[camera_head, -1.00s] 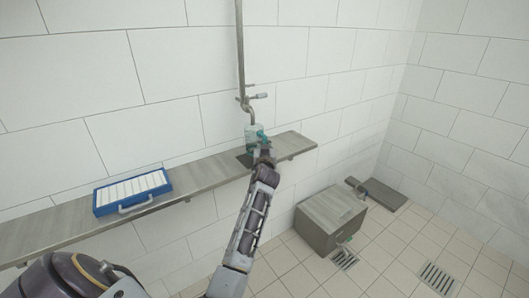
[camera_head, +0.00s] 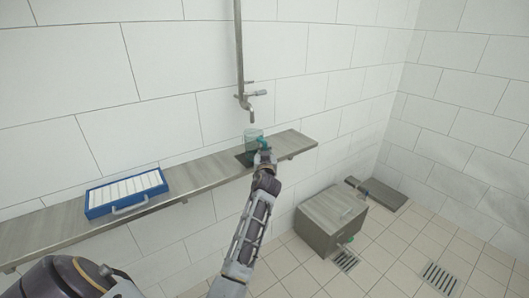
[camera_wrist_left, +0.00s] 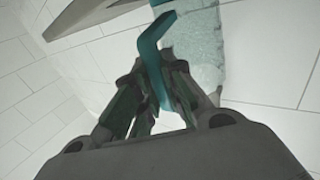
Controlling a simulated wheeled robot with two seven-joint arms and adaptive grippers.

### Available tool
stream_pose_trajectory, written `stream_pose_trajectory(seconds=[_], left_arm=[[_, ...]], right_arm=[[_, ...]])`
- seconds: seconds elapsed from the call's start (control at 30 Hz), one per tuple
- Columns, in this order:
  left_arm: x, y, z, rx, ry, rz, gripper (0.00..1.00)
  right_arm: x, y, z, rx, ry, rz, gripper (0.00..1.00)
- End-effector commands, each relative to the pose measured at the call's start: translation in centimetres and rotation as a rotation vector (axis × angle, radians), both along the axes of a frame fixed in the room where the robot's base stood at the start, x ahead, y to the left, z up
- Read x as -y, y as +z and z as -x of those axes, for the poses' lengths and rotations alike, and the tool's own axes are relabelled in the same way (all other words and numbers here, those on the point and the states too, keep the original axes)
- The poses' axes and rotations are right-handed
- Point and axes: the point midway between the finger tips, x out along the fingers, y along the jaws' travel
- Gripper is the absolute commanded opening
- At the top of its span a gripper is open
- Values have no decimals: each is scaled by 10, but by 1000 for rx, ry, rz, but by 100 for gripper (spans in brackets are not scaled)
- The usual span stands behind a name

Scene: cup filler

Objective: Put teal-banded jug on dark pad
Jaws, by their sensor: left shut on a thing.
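The teal-banded jug (camera_head: 252,136) is a clear vessel with a teal handle, over the right part of the wall shelf, below the tap. My left gripper (camera_head: 263,155) is shut on its handle; the left wrist view shows the fingers around the teal handle (camera_wrist_left: 152,62) with the clear jug body (camera_wrist_left: 196,50) beyond. The dark pad (camera_head: 243,159) shows as a dark patch on the shelf by the jug, partly hidden by jug and gripper. I cannot tell whether the jug touches it. My right gripper is not in view.
The tap (camera_head: 246,104) hangs from a wall pipe above the jug. A blue case (camera_head: 127,194) with white strips lies on the shelf (camera_head: 205,172) at left. A grey box (camera_head: 330,219) stands on the tiled floor at right, near floor drains (camera_head: 438,278).

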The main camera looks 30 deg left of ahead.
Motion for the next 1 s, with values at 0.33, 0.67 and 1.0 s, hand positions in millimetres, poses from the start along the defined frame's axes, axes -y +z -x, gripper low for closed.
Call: stream_pose_trajectory(seconds=[0.33, 0.67, 1.0], left_arm=[[0, -1, 0, 1, 0, -1, 0], [0, -2, 0, 0, 0, 0, 33], [0, -2, 0, 0, 0, 0, 33]], right_arm=[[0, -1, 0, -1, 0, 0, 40], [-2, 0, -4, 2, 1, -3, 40], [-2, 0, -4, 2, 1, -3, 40]])
